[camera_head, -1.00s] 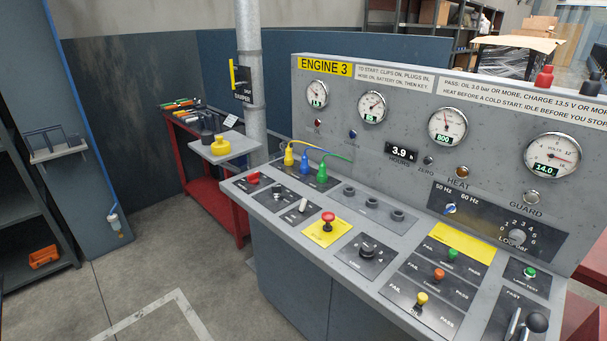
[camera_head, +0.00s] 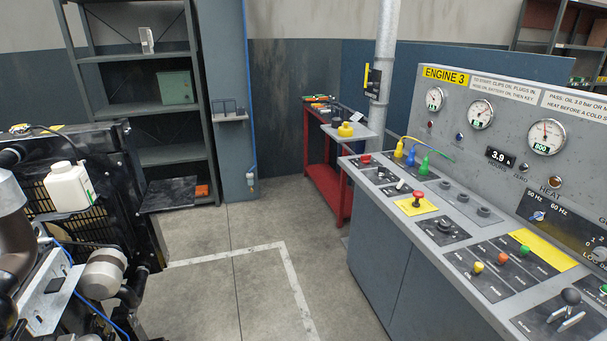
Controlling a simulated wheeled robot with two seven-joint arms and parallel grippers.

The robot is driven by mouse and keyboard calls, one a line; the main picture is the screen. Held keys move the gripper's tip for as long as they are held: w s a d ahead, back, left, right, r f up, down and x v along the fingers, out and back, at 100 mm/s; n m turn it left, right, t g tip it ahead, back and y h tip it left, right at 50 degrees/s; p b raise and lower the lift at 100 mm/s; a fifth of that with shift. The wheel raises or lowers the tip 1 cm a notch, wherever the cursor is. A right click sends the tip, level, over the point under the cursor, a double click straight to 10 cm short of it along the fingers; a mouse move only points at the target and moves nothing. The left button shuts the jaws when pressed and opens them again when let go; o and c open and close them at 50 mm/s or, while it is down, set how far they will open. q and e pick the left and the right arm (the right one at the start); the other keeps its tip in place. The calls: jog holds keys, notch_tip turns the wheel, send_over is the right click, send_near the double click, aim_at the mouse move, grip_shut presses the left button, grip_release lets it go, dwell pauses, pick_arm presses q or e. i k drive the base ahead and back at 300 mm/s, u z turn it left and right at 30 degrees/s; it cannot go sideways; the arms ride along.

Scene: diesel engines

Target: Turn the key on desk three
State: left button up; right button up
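The Engine 3 desk (camera_head: 395,262) stands on the right, with its sloped control panel facing left and towards me. A small pale switch handle (camera_head: 400,184) sits on a dark plate near the panel's left edge; it is too small to tell whether it is the key. Beside it are a red knob (camera_head: 365,158), a red mushroom button (camera_head: 418,195) on a yellow plate, and a black rotary knob (camera_head: 445,225). The yellow label "ENGINE 3" (camera_head: 446,76) is on the upright gauge panel. Neither of my grippers is in view.
An engine (camera_head: 80,200) with a white bottle (camera_head: 71,187) fills the left. A red trolley (camera_head: 324,190) stands beyond the desk by a grey pipe (camera_head: 384,70). Grey shelving (camera_head: 135,57) is at the back left. Open floor (camera_head: 215,290) lies between engine and desk.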

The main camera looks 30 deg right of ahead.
aim_at(382, 169)
jog(key=z, duration=0.1)
jog(key=k, duration=0.1)
jog(key=z, duration=0.3)
jog(key=i, duration=1.55)
jog(key=z, duration=1.75)
jog(key=i, duration=0.7)
jog(key=z, duration=0.6)
